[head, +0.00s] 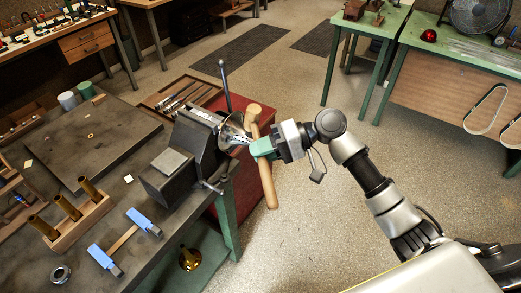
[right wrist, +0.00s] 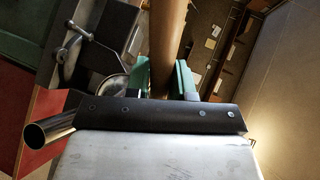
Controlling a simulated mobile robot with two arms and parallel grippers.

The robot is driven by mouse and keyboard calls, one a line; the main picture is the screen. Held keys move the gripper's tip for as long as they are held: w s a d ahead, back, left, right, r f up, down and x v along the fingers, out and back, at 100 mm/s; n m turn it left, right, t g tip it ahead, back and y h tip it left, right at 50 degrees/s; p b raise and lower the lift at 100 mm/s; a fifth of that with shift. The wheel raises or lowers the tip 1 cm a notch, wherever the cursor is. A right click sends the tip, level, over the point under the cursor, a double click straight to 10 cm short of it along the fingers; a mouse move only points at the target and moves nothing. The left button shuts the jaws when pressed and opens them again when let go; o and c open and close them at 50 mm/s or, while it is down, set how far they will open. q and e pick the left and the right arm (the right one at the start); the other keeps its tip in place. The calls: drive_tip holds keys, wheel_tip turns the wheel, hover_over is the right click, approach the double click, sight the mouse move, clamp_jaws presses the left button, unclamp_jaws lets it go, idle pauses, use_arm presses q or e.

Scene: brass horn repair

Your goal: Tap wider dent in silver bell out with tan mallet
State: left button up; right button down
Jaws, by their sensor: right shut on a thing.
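My right gripper (head: 262,148) is shut on the tan mallet (head: 268,185), just right of the bench vise (head: 196,140). The mallet's handle hangs down toward the viewer and its rounded top end sticks up beyond the fingers. In the right wrist view, the tan mallet (right wrist: 167,45) stands between the green fingers of the right gripper (right wrist: 163,78). The silver bell (head: 232,133) is at the vise jaws, partly hidden by the mallet and gripper. Its rim also shows in the right wrist view (right wrist: 113,84). I cannot make out the dent, or whether mallet and bell touch. My left gripper is not in view.
The dark bench (head: 110,140) carries a wooden rack with brass cylinders (head: 70,207) and a blue-ended tool (head: 122,243). A red cabinet (head: 236,103) and a tool tray (head: 180,95) lie behind the vise. A brass piece (head: 190,258) is beneath the bench. Floor to the right is open.

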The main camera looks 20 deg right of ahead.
drive_tip(key=shift+w, duration=0.1)
idle(0.5)
drive_tip(key=shift+r+p, duration=0.35)
idle(0.9)
drive_tip(key=shift+f, duration=0.15)
drive_tip(key=f+b, duration=0.1)
drive_tip(key=f, duration=0.1)
drive_tip(key=f+b, duration=0.1)
drive_tip(key=shift+w+a+f+b, duration=0.2)
drive_tip(key=shift+f+b, duration=0.15)
drive_tip(key=shift+b, duration=0.05)
drive_tip(key=shift+s+d+r+p, duration=0.1)
drive_tip(key=shift+r+p, duration=0.7)
drive_tip(key=shift+s+d+r+p, duration=0.1)
drive_tip(key=shift+r+p, duration=0.7)
drive_tip(key=shift+s, duration=0.1)
